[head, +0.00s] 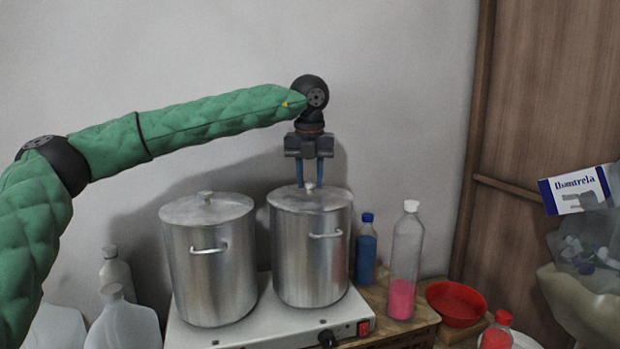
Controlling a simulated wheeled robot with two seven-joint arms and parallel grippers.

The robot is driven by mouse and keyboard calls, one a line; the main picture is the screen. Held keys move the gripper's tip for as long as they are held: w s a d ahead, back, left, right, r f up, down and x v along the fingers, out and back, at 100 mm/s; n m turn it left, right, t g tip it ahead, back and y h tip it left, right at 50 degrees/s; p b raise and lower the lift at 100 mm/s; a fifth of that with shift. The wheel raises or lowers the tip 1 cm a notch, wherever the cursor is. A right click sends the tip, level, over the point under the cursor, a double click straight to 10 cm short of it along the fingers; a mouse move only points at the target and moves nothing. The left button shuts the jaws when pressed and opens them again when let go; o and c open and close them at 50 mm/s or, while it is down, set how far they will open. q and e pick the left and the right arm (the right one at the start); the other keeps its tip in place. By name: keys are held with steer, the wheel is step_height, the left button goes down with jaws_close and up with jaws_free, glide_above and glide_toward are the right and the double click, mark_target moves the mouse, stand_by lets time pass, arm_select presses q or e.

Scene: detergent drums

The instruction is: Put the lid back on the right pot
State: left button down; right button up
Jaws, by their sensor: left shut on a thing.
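Two steel pots stand side by side on a white hot plate (260,328). The right pot (310,258) has its lid (325,200) over its top, about level and lined up with the rim. I cannot tell whether the lid rests fully on the rim. My left gripper (310,183) comes down from above, with its blue fingers pointing down and shut on the lid's knob. The left pot (210,270) has its own lid (206,208) on. My right gripper is not in view.
A blue bottle (366,252) and a clear bottle with pink liquid (403,265) stand right of the pots. A red bowl (456,304) is farther right. White jugs (122,322) stand at the lower left. The wall is behind.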

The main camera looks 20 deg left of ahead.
arm_select(q)
steer(key=shift+b, duration=0.45)
stand_by(0.6)
steer(key=c, duration=1)
jaws_free()
steer(key=shift+o, duration=0.5)
steer(key=o, duration=0.4)
steer(key=shift+r, duration=0.1)
steer(key=shift+r+p, duration=0.75)
steer(key=shift+r, duration=2.65)
